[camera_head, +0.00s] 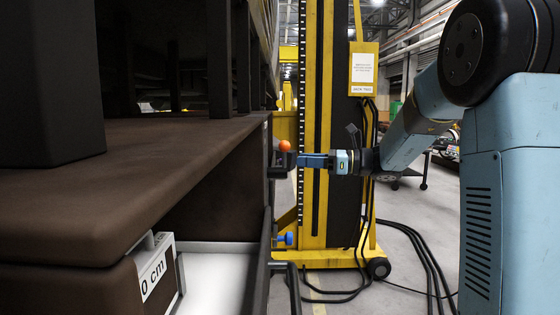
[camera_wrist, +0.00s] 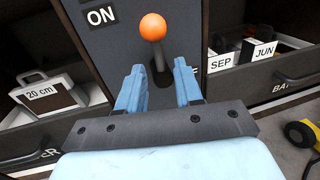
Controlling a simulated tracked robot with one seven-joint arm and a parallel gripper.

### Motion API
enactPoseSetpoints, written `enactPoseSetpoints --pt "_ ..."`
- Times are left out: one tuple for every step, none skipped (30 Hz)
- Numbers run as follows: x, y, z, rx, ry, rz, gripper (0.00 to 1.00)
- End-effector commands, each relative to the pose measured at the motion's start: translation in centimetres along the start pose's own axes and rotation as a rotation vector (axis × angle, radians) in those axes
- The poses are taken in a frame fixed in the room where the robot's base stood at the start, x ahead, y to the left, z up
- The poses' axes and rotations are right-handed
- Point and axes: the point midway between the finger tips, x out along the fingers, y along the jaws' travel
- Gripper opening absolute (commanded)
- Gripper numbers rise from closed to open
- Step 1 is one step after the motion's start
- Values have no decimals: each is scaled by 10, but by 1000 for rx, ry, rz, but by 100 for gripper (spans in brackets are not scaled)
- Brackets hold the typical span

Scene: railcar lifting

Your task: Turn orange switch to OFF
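The orange switch is a lever with a round orange knob (camera_wrist: 153,27) on a dark panel (camera_wrist: 185,25). In the wrist view the knob stands just beyond my gripper, with its dark stem between and beyond the blue fingers. A white "ON" label (camera_wrist: 100,16) is on the panel left of the knob. The knob also shows in the head view (camera_head: 284,146), at the railcar's side by the yellow jack. My gripper (camera_wrist: 159,86) has its two fingers apart with a gap between them. Whether the fingers touch the stem cannot be told.
In the wrist view, an open drawer at left holds a "20 cm" block (camera_wrist: 42,95); one at right holds "SEP" and "JUN" cards (camera_wrist: 264,51). The yellow jack (camera_head: 313,195) stands behind my gripper in the head view. Black cables (camera_head: 425,250) lie on the floor.

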Motion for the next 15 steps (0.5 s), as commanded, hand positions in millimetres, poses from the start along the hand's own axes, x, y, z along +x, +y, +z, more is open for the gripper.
enactPoseSetpoints --pt "10 1 0 0 0 5 35" --pt "16 1 0 0 1 4 35" --pt "22 1 0 0 0 4 35" --pt "27 1 0 0 0 4 35" --pt "32 1 0 0 0 4 35" --pt "38 1 0 0 1 4 35" --pt "42 1 0 0 1 4 35" --pt "45 1 0 0 1 3 35" --pt "50 1 0 0 1 3 35" --pt "53 1 0 0 0 3 35" --pt "56 1 0 0 0 3 35" --pt "59 1 0 0 0 3 35" --pt "61 1 0 0 0 3 35" --pt "62 1 0 0 0 3 35" --pt "64 1 0 0 1 2 35"
